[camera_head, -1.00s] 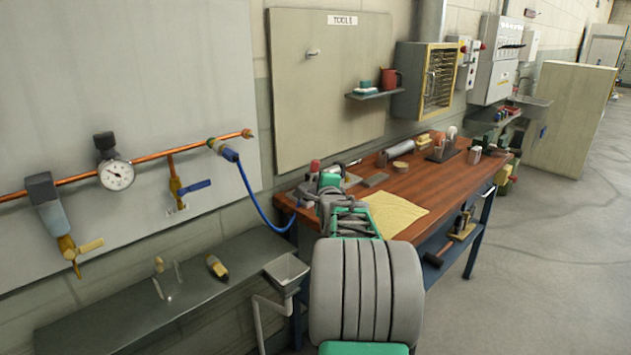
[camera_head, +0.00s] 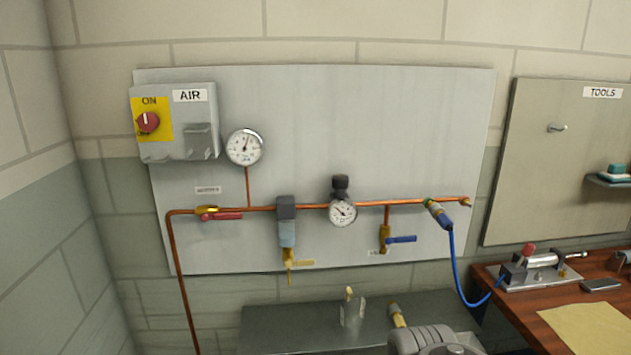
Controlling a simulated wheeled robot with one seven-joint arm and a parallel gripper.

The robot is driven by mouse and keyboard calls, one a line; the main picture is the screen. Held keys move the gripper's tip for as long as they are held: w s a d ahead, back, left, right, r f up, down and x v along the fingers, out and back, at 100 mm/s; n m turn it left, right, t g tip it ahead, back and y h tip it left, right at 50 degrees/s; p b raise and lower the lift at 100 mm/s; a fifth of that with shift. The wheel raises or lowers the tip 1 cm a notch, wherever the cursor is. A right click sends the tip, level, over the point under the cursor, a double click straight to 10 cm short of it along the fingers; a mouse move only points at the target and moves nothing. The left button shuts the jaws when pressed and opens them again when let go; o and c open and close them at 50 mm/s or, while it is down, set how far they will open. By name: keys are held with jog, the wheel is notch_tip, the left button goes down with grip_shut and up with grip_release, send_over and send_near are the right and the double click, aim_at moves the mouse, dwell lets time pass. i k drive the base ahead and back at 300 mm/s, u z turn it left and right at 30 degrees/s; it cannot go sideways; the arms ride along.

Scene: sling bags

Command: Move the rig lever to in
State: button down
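A small metal rig (camera_head: 540,268) with a cylinder and a red knob (camera_head: 529,249) sits on the left end of the wooden workbench (camera_head: 515,308). A blue hose (camera_head: 459,272) runs from the pipe on the wall panel down to the rig's left side. My gripper is not in view; only a grey, rounded part of my arm shows at the bottom edge, left of the rig.
The wall panel (camera_head: 405,115) carries an AIR switch box (camera_head: 174,121), gauges, a copper pipe, a red-handled valve (camera_head: 220,214) and a blue-handled valve (camera_head: 400,239). A grey shelf (camera_head: 270,325) below holds small fittings. A yellow sheet (camera_head: 585,329) lies on the workbench.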

aim_at(528, 248)
jog(key=u, duration=3.05)
jog(key=k, duration=2.85)
jog(key=z, duration=0.05)
